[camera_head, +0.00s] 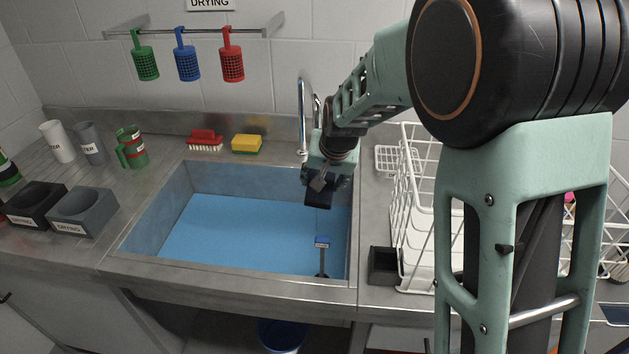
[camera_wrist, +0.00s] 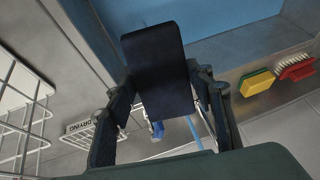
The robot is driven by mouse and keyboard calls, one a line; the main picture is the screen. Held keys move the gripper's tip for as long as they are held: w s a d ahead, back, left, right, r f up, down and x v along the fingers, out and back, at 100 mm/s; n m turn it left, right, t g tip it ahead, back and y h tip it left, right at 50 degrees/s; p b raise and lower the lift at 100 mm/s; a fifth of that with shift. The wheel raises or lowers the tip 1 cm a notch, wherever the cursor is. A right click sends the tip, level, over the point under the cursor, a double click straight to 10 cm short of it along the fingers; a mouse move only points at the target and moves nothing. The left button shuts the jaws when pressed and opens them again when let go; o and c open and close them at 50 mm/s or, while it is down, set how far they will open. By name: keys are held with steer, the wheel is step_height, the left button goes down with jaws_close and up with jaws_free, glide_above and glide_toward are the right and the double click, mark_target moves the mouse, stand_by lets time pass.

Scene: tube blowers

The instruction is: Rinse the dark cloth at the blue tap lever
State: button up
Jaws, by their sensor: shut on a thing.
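My gripper (camera_head: 318,188) is shut on the dark cloth (camera_wrist: 155,70), a navy piece seen between its fingers in the wrist view. In the head view the cloth (camera_head: 318,203) hangs just below the fingers, above the blue-looking sink basin (camera_head: 245,232) near its back right corner. The curved metal tap (camera_head: 302,115) stands behind the basin, just left of my gripper. A small blue part (camera_wrist: 157,130) shows beyond the cloth in the wrist view; it may be the blue tap lever.
A white wire rack (camera_head: 410,220) stands right of the sink, with a small dark box (camera_head: 383,266) beside it. A yellow sponge (camera_head: 246,143) and red brush (camera_head: 205,139) lie behind the basin. Cups and two holders (camera_head: 82,212) occupy the left counter.

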steer(key=shift+s+d+b, duration=0.2)
steer(key=shift+s+d, duration=0.1)
steer(key=shift+s, duration=0.6)
steer(key=shift+s+d+b, duration=0.15)
steer(key=shift+s+d, duration=0.2)
steer(key=shift+s, duration=0.6)
steer(key=shift+s+d+b, duration=0.2)
steer(key=shift+s+d, duration=0.1)
steer(key=shift+s, duration=0.6)
steer(key=shift+r, duration=0.1)
steer(key=p, duration=0.2)
glide_toward(327, 201)
steer(key=s+f, duration=0.2)
steer(key=shift+d+r, duration=0.15)
steer(key=shift+d, duration=0.15)
